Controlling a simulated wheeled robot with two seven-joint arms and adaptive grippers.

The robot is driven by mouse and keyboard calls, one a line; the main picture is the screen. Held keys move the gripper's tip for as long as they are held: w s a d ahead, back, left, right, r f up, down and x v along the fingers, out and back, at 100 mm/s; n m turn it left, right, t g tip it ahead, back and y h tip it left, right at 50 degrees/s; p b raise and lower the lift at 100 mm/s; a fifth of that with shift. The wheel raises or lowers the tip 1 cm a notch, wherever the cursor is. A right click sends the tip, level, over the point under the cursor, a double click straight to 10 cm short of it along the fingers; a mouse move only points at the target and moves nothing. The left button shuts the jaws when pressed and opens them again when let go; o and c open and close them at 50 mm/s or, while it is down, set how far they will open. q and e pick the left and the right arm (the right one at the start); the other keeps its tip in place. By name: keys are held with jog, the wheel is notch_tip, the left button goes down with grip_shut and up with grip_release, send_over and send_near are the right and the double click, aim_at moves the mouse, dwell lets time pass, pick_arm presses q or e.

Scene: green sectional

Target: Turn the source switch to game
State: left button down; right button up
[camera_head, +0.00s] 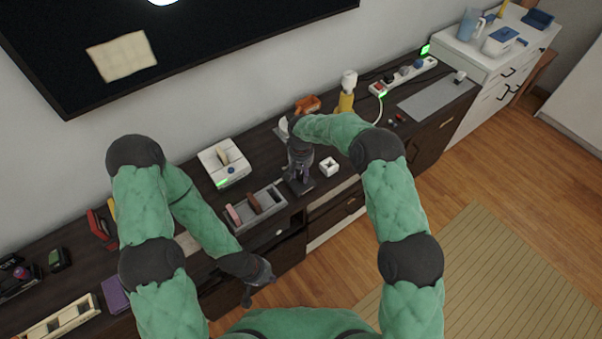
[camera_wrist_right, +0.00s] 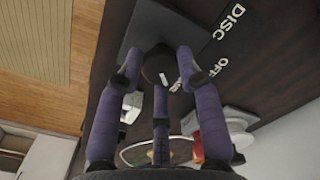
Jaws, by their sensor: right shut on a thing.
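The source switch is a dark round knob (camera_wrist_right: 157,66) with a small white mark on a grey plate (camera_wrist_right: 150,22). The plate (camera_head: 299,188) shows in the head view on the dark sideboard. My right gripper (camera_wrist_right: 159,78) has its purple fingers closed around the knob; it also shows from above in the head view (camera_head: 299,178). The labels "DISC" (camera_wrist_right: 229,20) and "OFF" (camera_wrist_right: 214,68) show beside the plate. Another white marking is partly hidden by a finger; I cannot read it. My left gripper (camera_head: 258,289) hangs empty in front of the sideboard, its fingers apart.
A grey divided tray (camera_head: 273,196) and a white box with a green light (camera_head: 224,162) stand left of the switch. A small white square piece (camera_head: 329,167) is close on its right. A yellow bottle (camera_head: 346,103) and a power strip (camera_head: 403,77) are further right.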

aim_at(301, 176)
jog(key=shift+s+f, duration=0.4)
jog(key=shift+s, duration=0.1)
jog(key=o, duration=1.1)
jog(key=shift+r, duration=0.1)
jog(key=shift+o, duration=0.2)
jog(key=shift+w+r, duration=0.15)
jog(key=shift+w, duration=0.05)
jog(key=shift+w+r, duration=0.1)
jog(key=shift+r, duration=0.5)
notch_tip(301, 176, up, 11)
jog(key=shift+f, duration=0.15)
